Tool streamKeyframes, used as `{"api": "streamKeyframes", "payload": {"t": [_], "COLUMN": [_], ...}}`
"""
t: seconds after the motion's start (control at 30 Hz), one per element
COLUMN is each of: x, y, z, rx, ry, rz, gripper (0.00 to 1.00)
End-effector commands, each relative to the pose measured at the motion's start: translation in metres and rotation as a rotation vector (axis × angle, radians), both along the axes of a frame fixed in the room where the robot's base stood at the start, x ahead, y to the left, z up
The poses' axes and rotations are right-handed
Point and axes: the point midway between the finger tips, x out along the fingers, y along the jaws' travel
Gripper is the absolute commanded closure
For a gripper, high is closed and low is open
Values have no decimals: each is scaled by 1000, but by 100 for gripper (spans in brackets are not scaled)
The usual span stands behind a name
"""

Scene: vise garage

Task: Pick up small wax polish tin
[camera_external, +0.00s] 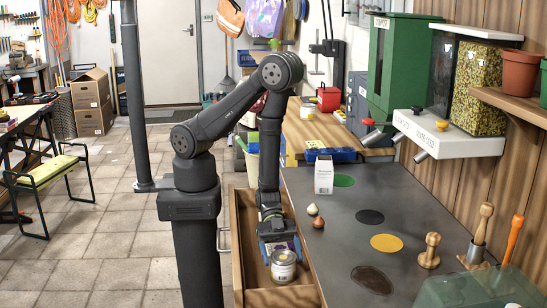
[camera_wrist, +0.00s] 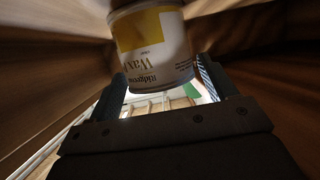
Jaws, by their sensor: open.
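A small wax polish tin (camera_external: 283,266) with a pale and yellow label stands in the open wooden drawer (camera_external: 237,262). My gripper (camera_external: 281,246) reaches down into the drawer, right beside the tin. Its two fingers (camera_wrist: 160,72) are apart, one towards each side of the tin. I cannot tell whether either finger touches it.
The drawer walls stand close around my gripper. The dark worktop (camera_external: 335,225) to the right holds a white box (camera_external: 323,175), two small pear-shaped items (camera_external: 318,222), coloured discs (camera_external: 386,243) and a wooden tool (camera_external: 430,252). A dispenser (camera_external: 450,138) overhangs its far side.

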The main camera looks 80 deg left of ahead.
Motion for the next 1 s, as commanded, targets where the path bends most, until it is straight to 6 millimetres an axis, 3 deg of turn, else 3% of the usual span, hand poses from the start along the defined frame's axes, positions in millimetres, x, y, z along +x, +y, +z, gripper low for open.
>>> {"api": "streamKeyframes", "payload": {"t": [0.13, 0.37, 0.73, 1.0], "x": [0, 0, 0, 0], "y": [0, 0, 0, 0], "z": [0, 0, 4, 23], "rx": [0, -1, -2, -3], "ry": [0, -1, -2, -3], "rz": [0, 0, -1, -2], "gripper": [23, 66, 66, 66]}}
